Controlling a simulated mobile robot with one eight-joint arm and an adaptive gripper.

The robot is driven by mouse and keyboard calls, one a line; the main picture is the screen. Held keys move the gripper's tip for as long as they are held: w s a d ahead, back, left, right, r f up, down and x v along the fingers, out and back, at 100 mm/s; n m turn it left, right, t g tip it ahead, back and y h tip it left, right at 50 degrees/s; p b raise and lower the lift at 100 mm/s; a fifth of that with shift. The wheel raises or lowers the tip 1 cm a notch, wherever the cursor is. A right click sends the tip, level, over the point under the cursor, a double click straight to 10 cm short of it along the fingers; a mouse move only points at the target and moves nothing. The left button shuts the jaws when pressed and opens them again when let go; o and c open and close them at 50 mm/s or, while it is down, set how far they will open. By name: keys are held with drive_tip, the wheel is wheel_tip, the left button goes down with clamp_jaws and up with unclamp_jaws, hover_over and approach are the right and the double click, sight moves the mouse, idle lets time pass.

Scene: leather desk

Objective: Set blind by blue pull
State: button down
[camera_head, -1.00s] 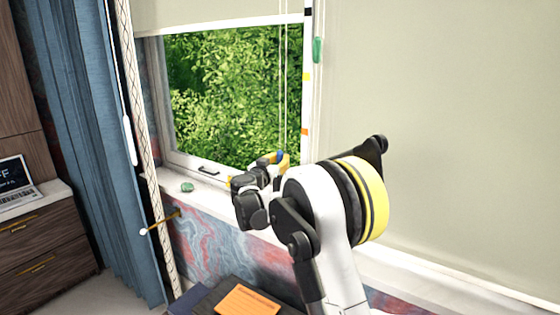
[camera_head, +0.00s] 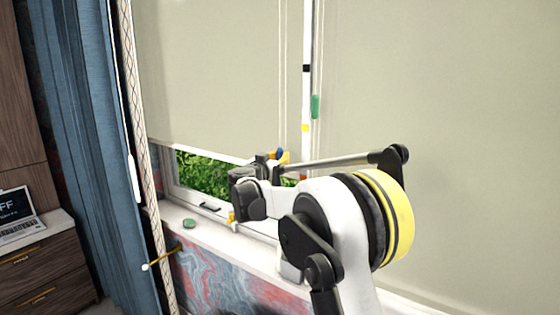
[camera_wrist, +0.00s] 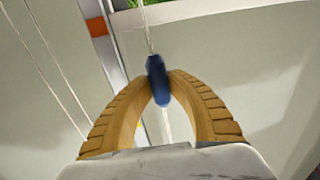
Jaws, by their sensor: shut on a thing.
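The left pale blind (camera_head: 220,80) covers most of its window in the head view. A narrow strip of greenery shows below its bottom edge, whose right end is hidden by my gripper. The blue pull (camera_wrist: 157,82) hangs on a thin cord. My gripper (camera_wrist: 161,88) is shut on it, with both ribbed tan fingertips at its sides. In the head view, the blue pull (camera_head: 279,153) and my gripper (camera_head: 277,158) are small and partly hidden behind my wrist, near the blind's lower edge.
A white post right of the blind carries black (camera_head: 306,68), yellow (camera_head: 305,128) and orange (camera_wrist: 98,27) marks. A green pull (camera_head: 315,107) hangs beside it, before the lowered right blind (camera_head: 440,130). A small green object (camera_head: 189,223) lies on the sill. A blue curtain (camera_head: 90,130) hangs left.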

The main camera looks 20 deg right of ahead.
drive_tip(key=c, duration=1.2)
unclamp_jaws()
drive_tip(key=shift+c, duration=0.2)
drive_tip(key=v, duration=1.2)
